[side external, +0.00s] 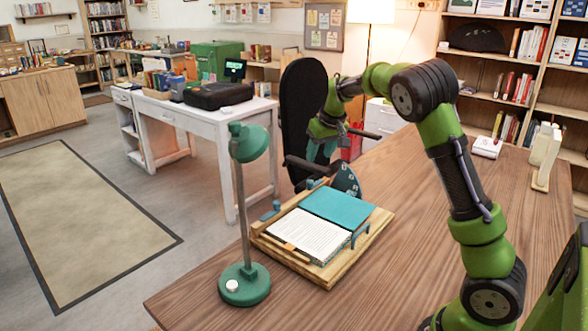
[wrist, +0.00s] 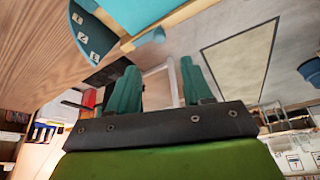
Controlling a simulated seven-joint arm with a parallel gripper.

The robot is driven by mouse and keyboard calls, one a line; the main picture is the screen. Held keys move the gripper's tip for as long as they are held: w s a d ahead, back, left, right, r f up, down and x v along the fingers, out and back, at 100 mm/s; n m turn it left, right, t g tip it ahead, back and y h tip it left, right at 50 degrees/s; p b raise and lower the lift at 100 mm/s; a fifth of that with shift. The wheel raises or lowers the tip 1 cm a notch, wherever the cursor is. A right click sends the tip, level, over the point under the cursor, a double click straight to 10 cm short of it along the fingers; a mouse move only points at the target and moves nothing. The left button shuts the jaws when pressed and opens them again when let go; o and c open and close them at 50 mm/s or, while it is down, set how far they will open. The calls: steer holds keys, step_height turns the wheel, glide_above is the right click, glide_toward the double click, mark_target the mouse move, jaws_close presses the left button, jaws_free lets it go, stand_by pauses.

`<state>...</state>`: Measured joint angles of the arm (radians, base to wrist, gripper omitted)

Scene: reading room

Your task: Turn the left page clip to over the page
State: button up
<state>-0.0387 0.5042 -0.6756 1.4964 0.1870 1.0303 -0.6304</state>
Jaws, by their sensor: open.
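An open book lies on a wooden book stand (side external: 376,226) on the desk. It has a white text page (side external: 308,236) and a teal page or cover (side external: 348,208). A blue page clip (side external: 270,211) sits at the stand's left edge, apparently off the white page. Another blue clip (side external: 360,236) is at the right edge. My gripper (side external: 320,152) is above and behind the stand, apart from the clips. In the wrist view, its two teal fingers (wrist: 160,88) are spread with nothing between them. A small blue piece shows near the stand there, too unclear to name.
A teal dial with numbered tiles (side external: 346,180) stands behind the book; it also shows in the wrist view (wrist: 92,36). A green desk lamp (side external: 245,284) stands left of the stand, its head raised above the desk. Bare desk (side external: 395,275) lies in front and right.

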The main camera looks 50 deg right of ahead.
mark_target(310, 181)
steer(key=x, duration=1.1)
steer(key=shift+w+f, duration=0.15)
steer(key=shift+f, duration=0.05)
steer(key=shift+c, duration=0.5)
jaws_close()
